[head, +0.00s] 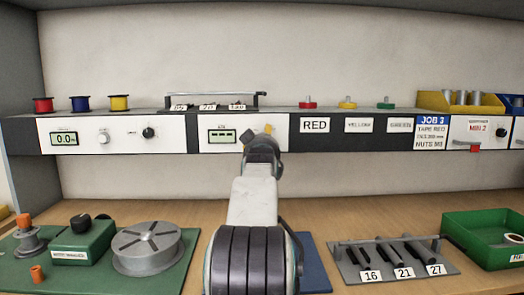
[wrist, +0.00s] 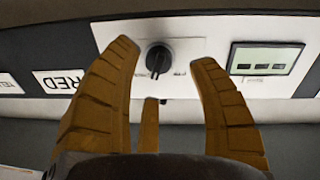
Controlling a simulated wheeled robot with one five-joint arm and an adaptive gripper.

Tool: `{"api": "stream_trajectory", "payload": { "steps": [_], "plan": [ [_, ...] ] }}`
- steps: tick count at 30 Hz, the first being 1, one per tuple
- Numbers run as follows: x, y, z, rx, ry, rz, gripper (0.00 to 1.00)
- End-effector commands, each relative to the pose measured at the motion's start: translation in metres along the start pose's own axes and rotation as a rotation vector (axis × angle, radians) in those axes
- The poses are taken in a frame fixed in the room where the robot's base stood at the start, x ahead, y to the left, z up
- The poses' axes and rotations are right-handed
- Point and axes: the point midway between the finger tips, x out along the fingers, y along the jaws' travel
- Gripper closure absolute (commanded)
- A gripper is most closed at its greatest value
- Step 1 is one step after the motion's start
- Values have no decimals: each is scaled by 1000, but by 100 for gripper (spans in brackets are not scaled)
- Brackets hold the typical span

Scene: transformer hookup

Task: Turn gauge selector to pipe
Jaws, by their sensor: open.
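The gauge selector is a round black knob (wrist: 158,58) on a white panel, beside a green display with dashes (wrist: 265,59). That display also shows in the head view (head: 222,135), where my gripper and arm hide the knob. In the wrist view, the picture is upside down and the knob appears between the fingertips of my gripper (wrist: 164,54). My gripper is open, with one yellow finger on each side of the knob and nothing held. I cannot tell whether the fingers touch it. Small lettering beside the knob is not legible.
A second panel with a 0.0 display (head: 64,138) and knobs is at the left. A RED label (head: 315,125) is just right of the gauge panel. The bench below holds a grey spool (head: 147,247), a rack marked 16, 21, 27 (head: 395,258) and a green tray (head: 487,262).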

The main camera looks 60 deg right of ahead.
Motion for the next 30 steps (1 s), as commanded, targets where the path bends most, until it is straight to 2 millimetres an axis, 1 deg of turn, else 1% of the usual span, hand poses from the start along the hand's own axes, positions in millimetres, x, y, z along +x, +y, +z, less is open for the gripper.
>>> {"api": "stream_trajectory", "payload": {
  "steps": [1,9,15,21,30],
  "plan": [
    [-8,0,-1,0,0,0,46],
    [-48,0,-1,0,1,0,46],
    [-71,0,-1,0,0,-1,46],
    [-86,0,0,0,0,-1,46],
    [-90,-1,0,0,-1,-1,46]
  ]
}}
